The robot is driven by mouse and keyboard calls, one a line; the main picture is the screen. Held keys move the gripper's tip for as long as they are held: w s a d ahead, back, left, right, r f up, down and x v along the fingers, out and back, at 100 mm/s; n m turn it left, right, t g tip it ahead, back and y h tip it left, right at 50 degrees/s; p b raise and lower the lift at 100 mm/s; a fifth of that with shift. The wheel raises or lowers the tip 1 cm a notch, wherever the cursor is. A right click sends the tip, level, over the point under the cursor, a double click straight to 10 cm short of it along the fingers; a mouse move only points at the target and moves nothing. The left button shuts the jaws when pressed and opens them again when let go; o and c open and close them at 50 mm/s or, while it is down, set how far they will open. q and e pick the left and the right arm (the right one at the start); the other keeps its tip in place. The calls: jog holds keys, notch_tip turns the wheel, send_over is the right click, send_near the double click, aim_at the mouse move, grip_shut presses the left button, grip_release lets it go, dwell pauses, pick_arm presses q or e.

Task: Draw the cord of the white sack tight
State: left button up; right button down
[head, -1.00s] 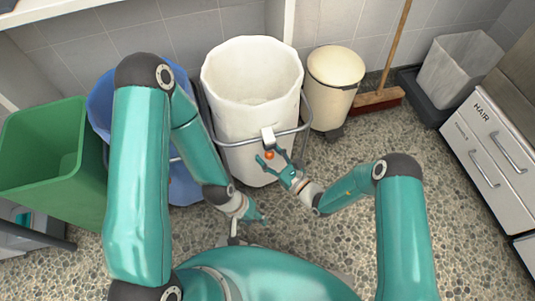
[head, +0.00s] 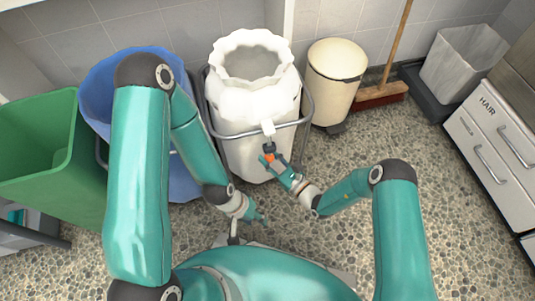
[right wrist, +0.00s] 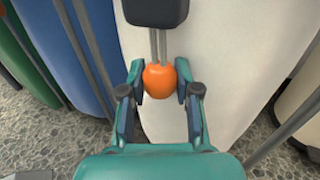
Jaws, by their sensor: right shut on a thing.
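The white sack (head: 258,105) hangs in a grey metal ring frame (head: 232,135). Its neck is gathered a little below a scalloped, still wide open mouth (head: 250,62). An orange cord knob (right wrist: 159,80) hangs on two grey cords below a dark cord lock (right wrist: 156,11). My right gripper (right wrist: 160,92) is shut on the orange knob, one finger on each side; in the head view it sits at the front of the sack. My left gripper (head: 256,219) is low in front of my body, away from the sack; its fingers are too small to read.
A blue sack or bin (head: 138,62) and a green bin (head: 42,150) stand to the left. A cream lidded bin (head: 334,80) stands close on the right, with a broom (head: 380,95) beyond it. A drawer cabinet marked HAIR (head: 495,150) is at far right. Pebbled floor is open at the right front.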

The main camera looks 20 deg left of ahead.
jog(key=f, duration=0.2)
jog(key=f+b, duration=0.1)
jog(key=shift+s+a+f, duration=0.1)
jog(key=shift+s+f, duration=0.1)
jog(key=shift+f, duration=0.15)
pick_arm(q)
notch_tip(320, 180, down, 2)
jog(key=shift+f, duration=0.1)
pick_arm(e)
jog(key=c, duration=0.8)
grip_release()
jog(key=shift+c, duration=0.2)
jog(key=shift+o, duration=0.2)
jog(key=shift+w+r, duration=0.1)
jog(key=v, duration=1.2)
